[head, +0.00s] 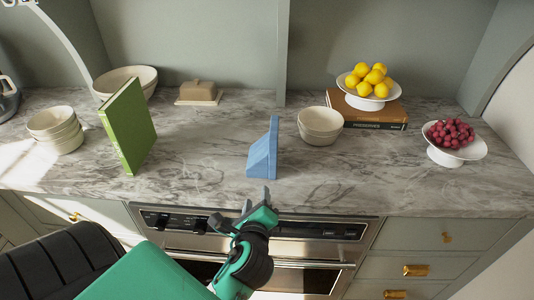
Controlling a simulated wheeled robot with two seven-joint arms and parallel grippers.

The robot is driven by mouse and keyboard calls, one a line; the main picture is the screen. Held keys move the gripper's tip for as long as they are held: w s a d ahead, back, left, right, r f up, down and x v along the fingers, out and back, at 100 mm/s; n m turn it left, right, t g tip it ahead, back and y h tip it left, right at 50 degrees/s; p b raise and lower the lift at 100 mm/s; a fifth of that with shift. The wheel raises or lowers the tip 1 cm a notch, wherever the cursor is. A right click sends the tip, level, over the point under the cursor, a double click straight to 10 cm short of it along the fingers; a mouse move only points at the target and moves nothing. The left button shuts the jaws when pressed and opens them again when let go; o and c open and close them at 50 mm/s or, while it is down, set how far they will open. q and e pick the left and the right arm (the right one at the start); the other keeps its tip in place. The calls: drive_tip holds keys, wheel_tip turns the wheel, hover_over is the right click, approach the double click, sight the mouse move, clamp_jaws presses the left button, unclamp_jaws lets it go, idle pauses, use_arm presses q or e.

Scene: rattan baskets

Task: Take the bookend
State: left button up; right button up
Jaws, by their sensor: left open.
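A blue bookend (263,155) stands upright on the grey marble countertop (210,160), near its front edge in the middle of the head view. It has a tall thin back and a sloped front. My left gripper (256,195) is in front of the counter edge, just below the bookend in the picture. Its jaws are open and hold nothing, and it appears apart from the bookend. My right gripper is not in view.
A green book (128,126) stands left of the bookend. Stacked bowls (56,130), a butter dish (199,92), a cream bowl (320,125), a lemon stand (368,88) on books and a grape stand (453,155) line the counter. The oven (320,232) is below.

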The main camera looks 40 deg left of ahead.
sight(272, 147)
use_arm(q)
drive_tip(key=w+d+r+m+t+y, duration=0.15)
drive_tip(key=w+r+m+t, duration=0.25)
drive_tip(key=r+m, duration=0.45)
drive_tip(key=shift+m, duration=0.55)
drive_tip(key=x, duration=0.2)
drive_tip(key=p+x, duration=0.1)
drive_tip(key=x, duration=0.2)
drive_tip(key=f+p+x, duration=0.1)
drive_tip(key=x, duration=0.1)
drive_tip(key=shift+w+a, duration=0.15)
drive_tip(key=shift+a, duration=0.1)
drive_tip(key=shift+w+a, duration=0.25)
drive_tip(key=shift+w, duration=0.15)
drive_tip(key=p+x, duration=0.1)
drive_tip(key=x, duration=0.2)
drive_tip(key=shift+w, duration=0.4)
drive_tip(key=shift+w+a+f+p, duration=0.1)
drive_tip(key=shift+w+a+p, duration=0.25)
drive_tip(key=shift+w, duration=0.1)
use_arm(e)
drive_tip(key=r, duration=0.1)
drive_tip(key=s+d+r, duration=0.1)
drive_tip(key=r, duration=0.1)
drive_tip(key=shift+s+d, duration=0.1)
